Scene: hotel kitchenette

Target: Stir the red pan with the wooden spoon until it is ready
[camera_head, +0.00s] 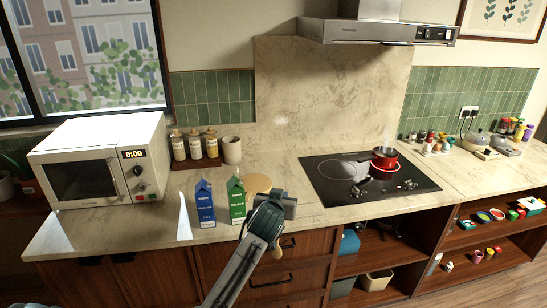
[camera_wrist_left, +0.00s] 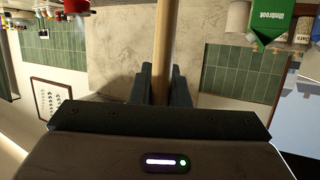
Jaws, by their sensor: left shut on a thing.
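The red pan (camera_head: 384,161) sits on the right rear part of the black cooktop (camera_head: 330,185), with faint steam over it. Its dark handle seems to point toward the front left. My left gripper (camera_head: 287,202) is over the counter's front edge, left of the cooktop and well apart from the pan. In the left wrist view my left gripper (camera_wrist_left: 161,80) is shut on a pale wooden handle (camera_wrist_left: 162,40), taken as the wooden spoon's. The spoon's head is not clear in either view. My right gripper is not in view.
A blue carton (camera_head: 204,203) and a green carton (camera_head: 236,199) stand left of my gripper. A microwave (camera_head: 100,165) is at the left. A range hood (camera_head: 380,32) hangs above the cooktop. Small items stand right of the pan.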

